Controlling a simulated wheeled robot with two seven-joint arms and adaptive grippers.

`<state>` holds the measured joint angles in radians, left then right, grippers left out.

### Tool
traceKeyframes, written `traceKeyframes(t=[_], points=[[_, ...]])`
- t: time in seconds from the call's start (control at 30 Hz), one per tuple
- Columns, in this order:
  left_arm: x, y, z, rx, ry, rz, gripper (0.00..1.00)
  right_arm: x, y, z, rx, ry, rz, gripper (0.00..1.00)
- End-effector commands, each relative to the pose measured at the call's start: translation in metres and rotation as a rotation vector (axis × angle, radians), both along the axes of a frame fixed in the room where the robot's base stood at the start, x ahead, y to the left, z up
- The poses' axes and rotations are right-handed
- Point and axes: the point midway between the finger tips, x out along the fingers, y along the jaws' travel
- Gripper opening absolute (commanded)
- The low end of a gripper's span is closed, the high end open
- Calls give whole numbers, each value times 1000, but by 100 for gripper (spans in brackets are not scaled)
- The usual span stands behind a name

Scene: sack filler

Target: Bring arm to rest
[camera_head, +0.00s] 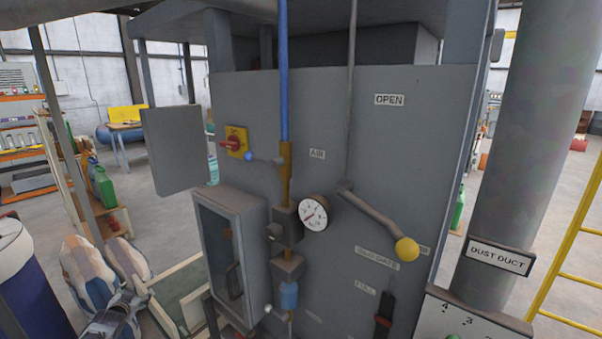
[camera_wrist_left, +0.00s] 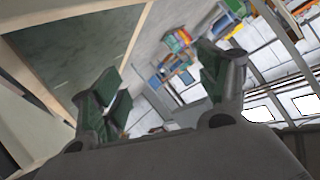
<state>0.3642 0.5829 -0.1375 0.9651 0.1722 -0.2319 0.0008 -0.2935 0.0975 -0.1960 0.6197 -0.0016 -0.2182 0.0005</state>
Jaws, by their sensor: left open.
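My left gripper (camera_head: 112,322) shows at the bottom left of the head view, partly cut off by the lower edge, in front of patterned sacks. In the left wrist view its two green-padded fingers (camera_wrist_left: 165,92) stand wide apart with nothing between them. It is apart from the grey machine panel. A framed dark green board (camera_wrist_left: 80,50) fills the upper left of that wrist view. My right gripper is in neither view.
The grey sack filler panel (camera_head: 340,120) carries a yellow-knobbed lever (camera_head: 406,249), a gauge (camera_head: 314,213) and a red-yellow switch (camera_head: 236,142). A glass-fronted box (camera_head: 230,255) juts out. Sacks (camera_head: 88,268) lie at left. A dust duct (camera_head: 535,140) and yellow ladder (camera_head: 570,250) stand right.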

Motion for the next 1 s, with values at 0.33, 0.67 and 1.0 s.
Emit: traceKeyframes(t=[0.33,0.67,1.0], points=[[-75,-34,-144,2,210,-11,75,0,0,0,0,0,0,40],[-165,-78,-259,-21,397,-29,75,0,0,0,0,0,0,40],[-274,-138,-356,-78,573,-48,75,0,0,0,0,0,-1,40]])
